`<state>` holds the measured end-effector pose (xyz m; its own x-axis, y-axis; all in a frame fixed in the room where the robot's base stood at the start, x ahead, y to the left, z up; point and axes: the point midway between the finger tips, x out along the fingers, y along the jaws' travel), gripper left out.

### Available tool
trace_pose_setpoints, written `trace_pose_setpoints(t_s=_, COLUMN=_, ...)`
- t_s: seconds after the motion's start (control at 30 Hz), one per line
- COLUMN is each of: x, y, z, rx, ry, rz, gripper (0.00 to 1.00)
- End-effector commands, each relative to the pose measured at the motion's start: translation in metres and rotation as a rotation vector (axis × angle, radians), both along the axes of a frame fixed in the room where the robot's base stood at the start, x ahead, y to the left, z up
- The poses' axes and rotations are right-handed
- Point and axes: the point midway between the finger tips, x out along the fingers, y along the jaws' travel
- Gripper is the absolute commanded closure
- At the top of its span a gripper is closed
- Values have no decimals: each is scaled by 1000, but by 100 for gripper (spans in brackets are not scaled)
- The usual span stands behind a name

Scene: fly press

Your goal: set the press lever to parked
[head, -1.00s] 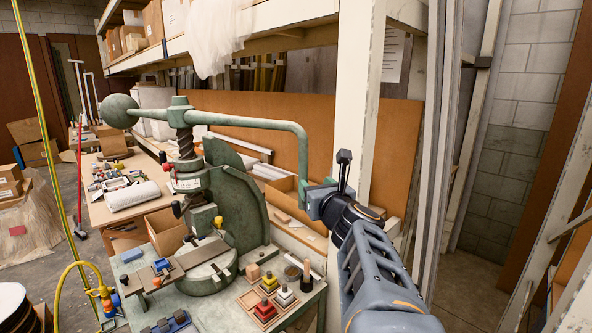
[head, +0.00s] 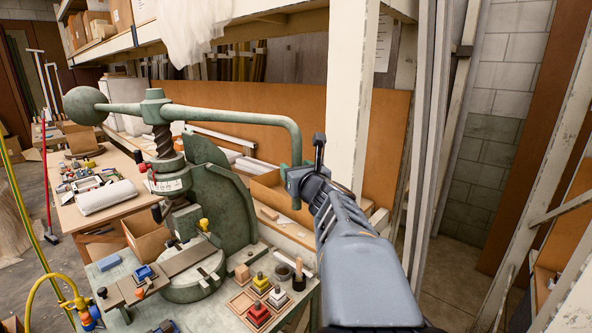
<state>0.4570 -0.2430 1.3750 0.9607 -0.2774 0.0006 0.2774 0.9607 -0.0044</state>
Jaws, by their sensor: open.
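The press lever (head: 235,112) is a green bar across the top of the fly press (head: 218,205). A round ball weight (head: 85,105) is on its left end. Its right end bends down into a vertical handle (head: 296,145). My gripper (head: 293,178) is open at the lower end of this handle, which it partly hides. I cannot tell whether the handle is between the jaws or just beside them. My arm reaches in from the lower right. No parked mark is readable.
The bench holds colored blocks in a wooden tray (head: 257,300), a dark cup (head: 299,275) and small tools. A white shelf post (head: 352,100) stands close behind my gripper. An orange-brown board (head: 250,105) stands behind the press. Open floor shows at the right.

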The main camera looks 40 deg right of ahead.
Motion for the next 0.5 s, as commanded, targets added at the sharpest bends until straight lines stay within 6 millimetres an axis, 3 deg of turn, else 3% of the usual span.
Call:
trace_pose_setpoints(t_s=0.1, x=1, y=1, z=0, rx=0, ry=0, rz=2, gripper=46)
trace_pose_setpoints(t_s=0.5, x=0, y=0, z=0, rx=0, ry=1, rz=0, gripper=85)
